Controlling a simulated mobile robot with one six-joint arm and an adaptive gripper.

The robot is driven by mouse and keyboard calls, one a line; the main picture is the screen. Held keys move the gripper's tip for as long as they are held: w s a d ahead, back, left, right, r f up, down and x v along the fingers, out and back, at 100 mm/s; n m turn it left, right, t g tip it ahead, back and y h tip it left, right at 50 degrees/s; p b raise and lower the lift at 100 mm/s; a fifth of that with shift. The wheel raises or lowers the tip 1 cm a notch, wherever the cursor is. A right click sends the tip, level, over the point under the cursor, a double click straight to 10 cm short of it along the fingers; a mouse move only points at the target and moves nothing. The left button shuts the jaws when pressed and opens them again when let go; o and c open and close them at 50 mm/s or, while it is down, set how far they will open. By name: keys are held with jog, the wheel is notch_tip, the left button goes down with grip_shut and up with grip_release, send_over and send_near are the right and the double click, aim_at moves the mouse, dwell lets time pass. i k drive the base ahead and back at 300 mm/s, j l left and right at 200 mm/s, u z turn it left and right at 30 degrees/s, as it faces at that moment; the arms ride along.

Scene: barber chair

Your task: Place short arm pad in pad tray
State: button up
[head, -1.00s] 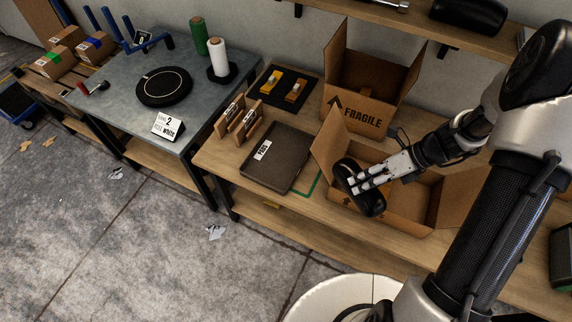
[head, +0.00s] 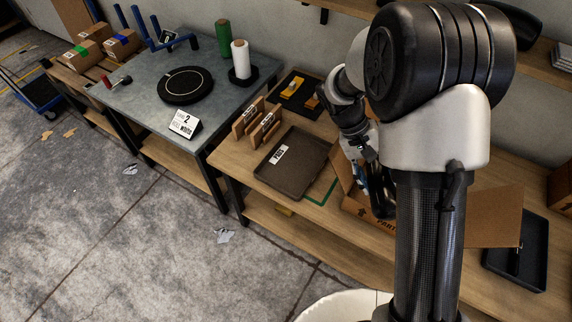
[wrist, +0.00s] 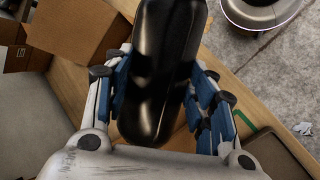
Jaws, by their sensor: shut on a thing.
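My gripper (head: 361,176) is shut on the short arm pad, a black rounded pad (head: 379,192). In the wrist view the glossy pad (wrist: 165,65) is between the blue-lined fingers and extends past their tips. In the head view it hangs at the left end of the open cardboard box (head: 354,214), right of the tray. Whether it clears the box rim is hard to tell. The pad tray (head: 308,158) is a shallow dark tray with a white label, empty, on the wooden bench. Its dark corner seems to show in the wrist view (wrist: 283,158). My arm hides most of the box.
Wooden holders (head: 256,122) stand behind the tray's left side, and a black mat with yellow items (head: 300,92) lies behind it. Box flaps (head: 495,217) stick out to the right. A black tray (head: 518,252) lies far right. A green outline (head: 322,193) borders the tray's right side.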

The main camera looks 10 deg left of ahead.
aim_at(295, 162)
jog(key=j+u, duration=0.1)
jog(key=u, duration=0.4)
jog(key=j+u, duration=0.1)
jog(key=u, duration=0.85)
jog(key=j+u, duration=0.15)
jog(key=u, duration=0.35)
jog(key=i+u, duration=0.1)
jog(key=u, duration=0.4)
jog(key=j+u, duration=0.1)
jog(key=u, duration=0.35)
jog(key=i+z, duration=0.5)
jog(key=i, duration=0.15)
jog(key=i+z, duration=0.3)
jog(key=z, duration=0.15)
jog(key=i+z, duration=0.3)
jog(key=z, duration=0.15)
jog(key=i+j+z, duration=0.15)
jog(key=z, duration=0.3)
jog(key=i+l+z, duration=0.1)
jog(key=z, duration=0.3)
jog(key=i+z, duration=0.25)
jog(key=z, duration=0.2)
jog(key=i+z, duration=0.2)
jog(key=z, duration=0.2)
